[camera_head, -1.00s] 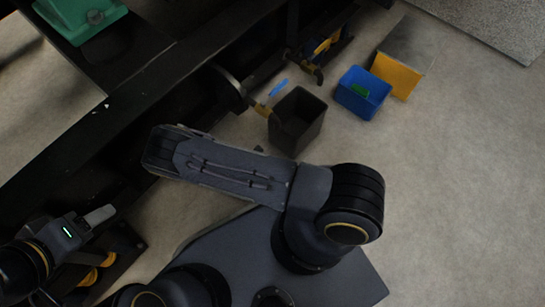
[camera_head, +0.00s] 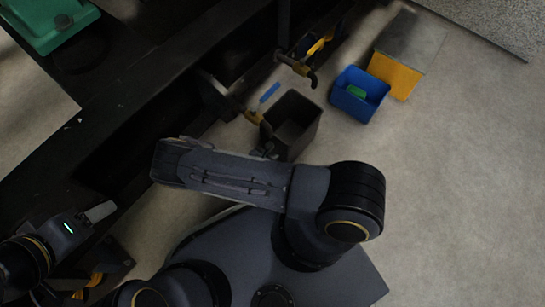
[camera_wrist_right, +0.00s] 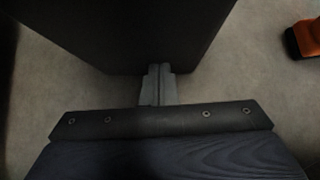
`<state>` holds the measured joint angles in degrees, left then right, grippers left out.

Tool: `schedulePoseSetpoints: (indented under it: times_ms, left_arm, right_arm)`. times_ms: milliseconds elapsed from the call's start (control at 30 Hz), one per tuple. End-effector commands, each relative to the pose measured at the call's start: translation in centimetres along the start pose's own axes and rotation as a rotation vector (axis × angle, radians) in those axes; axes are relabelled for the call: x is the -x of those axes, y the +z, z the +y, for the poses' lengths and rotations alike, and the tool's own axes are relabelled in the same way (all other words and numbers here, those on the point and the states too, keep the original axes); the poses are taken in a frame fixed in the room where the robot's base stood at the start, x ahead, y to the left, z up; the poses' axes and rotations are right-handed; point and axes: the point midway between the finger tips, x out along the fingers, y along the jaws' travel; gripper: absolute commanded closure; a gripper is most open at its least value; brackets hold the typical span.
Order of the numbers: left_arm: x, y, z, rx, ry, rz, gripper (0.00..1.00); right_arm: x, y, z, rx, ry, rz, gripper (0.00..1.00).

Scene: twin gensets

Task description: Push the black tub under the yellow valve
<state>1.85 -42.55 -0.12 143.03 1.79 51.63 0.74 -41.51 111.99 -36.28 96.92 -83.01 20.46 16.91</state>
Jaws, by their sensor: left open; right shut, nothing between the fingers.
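The black tub (camera_head: 303,117) stands upright on the floor beside the dark frame, close to the blue-handled valve (camera_head: 269,93), whose brass spout overlaps its left edge. The yellow valve (camera_head: 318,46) is further up the frame, with its brass spout (camera_head: 300,67) pointing outward. My right gripper (camera_head: 268,152) is at the tub's near left corner, partly hidden by my arm. In the right wrist view the right gripper (camera_wrist_right: 158,78) is shut and empty, its tips at the tub's dark wall (camera_wrist_right: 130,30); contact is unclear. My left gripper (camera_head: 98,212) is open at the lower left, away from the tub.
A blue bin (camera_head: 372,108) with a green item inside stands right of the tub. An orange object (camera_wrist_right: 305,38) shows in the right wrist view. Open floor lies to the right.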

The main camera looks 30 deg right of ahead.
Motion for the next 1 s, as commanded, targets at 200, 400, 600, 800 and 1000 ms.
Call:
schedulePoseSetpoints:
  times_ms: [200, 400, 600, 800, 1000]
  left_arm:
    - [0.9, -0.4, 0.4, 0.000, 0.000, 0.000, 0.38]
    - [3.0, -1.5, 1.4, 0.000, 0.000, 0.000, 0.38]
    - [3.5, -1.8, 1.6, 0.000, 0.000, 0.000, 0.38]
    - [3.3, -1.7, 1.5, 0.000, 0.000, 0.000, 0.38]
    - [3.5, -1.8, 1.6, 0.000, 0.000, 0.000, 0.38]
  right_arm:
    - [-0.6, 1.1, 0.0, -0.002, -0.002, -0.002, 1.00]
    - [-3.5, 4.3, -0.1, -0.003, -0.005, -0.001, 1.00]
    - [-5.2, 5.4, -0.1, -0.001, -0.002, -0.001, 1.00]
    - [-5.3, 5.3, 0.0, -0.001, -0.001, -0.001, 1.00]
    - [-5.0, 5.4, 0.1, -0.002, -0.002, -0.001, 1.00]
